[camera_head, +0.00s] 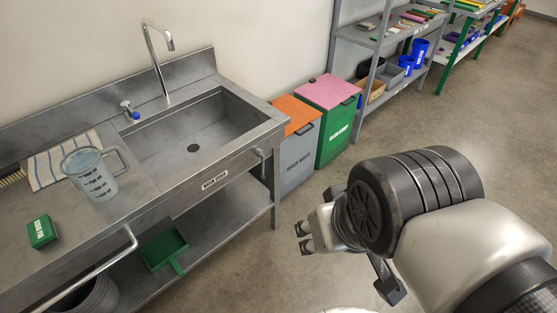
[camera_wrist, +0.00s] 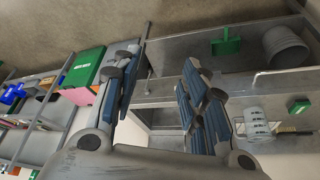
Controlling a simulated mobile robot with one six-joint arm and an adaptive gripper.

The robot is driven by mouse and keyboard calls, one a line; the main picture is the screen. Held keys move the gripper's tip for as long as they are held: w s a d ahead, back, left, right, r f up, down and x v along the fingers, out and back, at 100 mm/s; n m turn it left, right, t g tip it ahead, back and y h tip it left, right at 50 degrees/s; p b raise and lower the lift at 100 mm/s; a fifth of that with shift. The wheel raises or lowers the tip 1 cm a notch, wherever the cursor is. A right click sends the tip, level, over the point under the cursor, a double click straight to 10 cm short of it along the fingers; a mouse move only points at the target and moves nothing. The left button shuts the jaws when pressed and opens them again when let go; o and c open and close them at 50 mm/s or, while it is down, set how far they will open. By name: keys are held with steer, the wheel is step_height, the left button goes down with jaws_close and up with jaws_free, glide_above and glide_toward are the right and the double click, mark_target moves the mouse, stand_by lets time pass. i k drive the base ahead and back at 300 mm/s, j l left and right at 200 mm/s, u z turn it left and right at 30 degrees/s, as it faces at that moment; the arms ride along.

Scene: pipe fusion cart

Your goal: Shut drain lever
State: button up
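The steel sink (camera_head: 170,150) is set in the counter at left in the head view, with a dark round drain in its floor. A small metal lever (camera_head: 262,156) is on the front face near the right corner, right of the sink's label; I take it to be the drain lever. It hangs roughly downward. My gripper (camera_head: 302,238) is in front of and to the right of the lever, apart from it, over the floor. Its fingers are spread with nothing between them, as the wrist view (camera_wrist: 160,90) also shows.
A grey bin (camera_head: 300,155) and a green bin (camera_head: 337,125) stand right of the sink. A measuring jug (camera_head: 92,178) and green box (camera_head: 42,232) are on the counter. A green dustpan (camera_head: 164,247) lies below. Floor is clear.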

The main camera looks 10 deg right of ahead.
mark_target(259, 152)
steer(key=i+l, duration=0.2)
steer(key=i, duration=0.15)
steer(key=i+l+z, duration=0.1)
steer(key=i, duration=0.25)
steer(key=i+l, duration=0.2)
steer(key=i, duration=0.15)
steer(key=l+z, duration=0.05)
